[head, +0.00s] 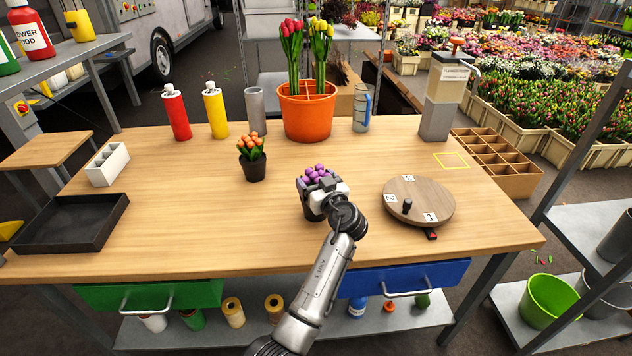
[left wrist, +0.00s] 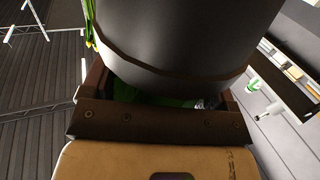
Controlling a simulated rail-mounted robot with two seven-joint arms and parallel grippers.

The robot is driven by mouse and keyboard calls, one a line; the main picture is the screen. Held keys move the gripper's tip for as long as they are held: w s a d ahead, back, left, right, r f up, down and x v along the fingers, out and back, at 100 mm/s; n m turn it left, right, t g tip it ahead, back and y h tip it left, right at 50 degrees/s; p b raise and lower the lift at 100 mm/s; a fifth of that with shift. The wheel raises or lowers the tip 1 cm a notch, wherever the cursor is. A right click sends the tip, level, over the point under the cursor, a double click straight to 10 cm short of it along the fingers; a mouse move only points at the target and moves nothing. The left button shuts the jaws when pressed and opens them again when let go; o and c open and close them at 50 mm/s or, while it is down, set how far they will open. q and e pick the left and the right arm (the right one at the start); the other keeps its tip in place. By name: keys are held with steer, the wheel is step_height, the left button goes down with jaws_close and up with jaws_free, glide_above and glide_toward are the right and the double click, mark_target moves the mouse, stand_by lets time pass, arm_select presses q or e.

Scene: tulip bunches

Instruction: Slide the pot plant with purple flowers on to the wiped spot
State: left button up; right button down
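The pot plant with purple flowers (head: 318,172) stands upright in a dark pot near the middle of the table. My left gripper (head: 324,192) is at the pot from the front and hides much of it. In the left wrist view the dark grey pot (left wrist: 185,40) fills the space between my left fingers (left wrist: 170,90); I cannot see whether they press on it. A yellow square outline (head: 452,160) marks a bare spot on the table at the right, apart from the plant. My right gripper is not in view.
A round wooden turntable (head: 425,190) with numbered tags and a dark knob lies between plant and square. A grey dispenser (head: 443,95) stands behind the square. An orange-flowered pot (head: 253,160) is to the left, and a large orange pot of tulips (head: 307,115) behind.

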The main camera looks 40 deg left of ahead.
arm_select(q)
steer(key=o, duration=0.3)
steer(key=p+v, duration=0.2)
steer(key=v, duration=1.1)
steer(key=shift+s+d+p, duration=0.2)
steer(key=shift+d+p, duration=0.1)
steer(key=shift+d, duration=0.1)
steer(key=shift+m, duration=0.3)
